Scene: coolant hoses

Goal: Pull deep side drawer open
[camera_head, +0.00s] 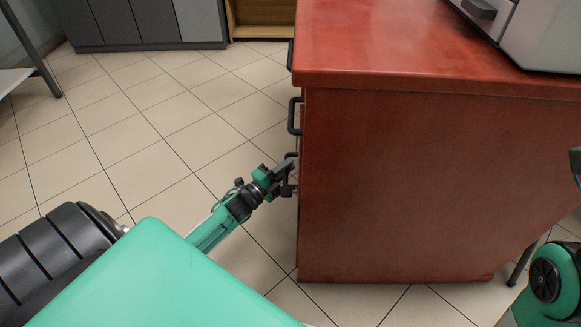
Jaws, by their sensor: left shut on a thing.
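A red-brown wooden cabinet (400,180) stands in the middle and right, seen from its side panel. Its front faces left and shows only edge-on, with black bar handles along it. The upper handle (294,116) is clear of my gripper. My left gripper (290,172) is at a lower black handle (291,155) on the cabinet's left edge and is shut on it. The drawer fronts are hidden by the viewing angle, and I see no gap at the drawer. My right gripper is out of view; only part of my right arm shows at the right edge.
The tiled floor (150,130) left of the cabinet front is free. Grey cupboards (140,22) stand at the back left. A white table edge with a dark leg is at the far left. A grey-white machine (545,35) sits on the cabinet top.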

